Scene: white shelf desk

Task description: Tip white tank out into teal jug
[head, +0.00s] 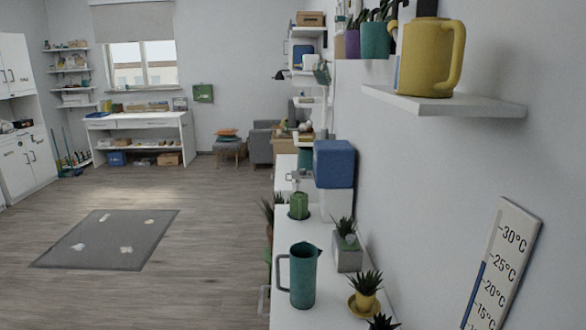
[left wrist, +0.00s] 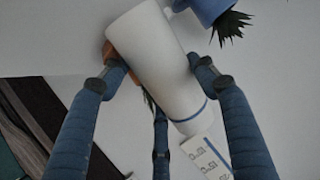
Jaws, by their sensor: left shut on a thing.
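The teal jug (head: 303,276) stands upright on the white desk in the head view, its handle to the left and its spout to the right. In the left wrist view the white tank (left wrist: 150,50) is a pale cylinder with a thin blue line near its lower end, and it looks slanted in the picture. My left gripper (left wrist: 155,72) is shut on it, with blue fingers on both sides. No gripper shows in the head view. The tank's contents are hidden, and I cannot make out the jug in the left wrist view.
Beside the jug stand a grey planter (head: 348,258) and a yellow plant pot (head: 366,301). A green cactus-like item (head: 299,205) is behind it. A wall shelf (head: 445,106) with a yellow mug (head: 430,58) juts out above. A thermometer (head: 502,265) is at right.

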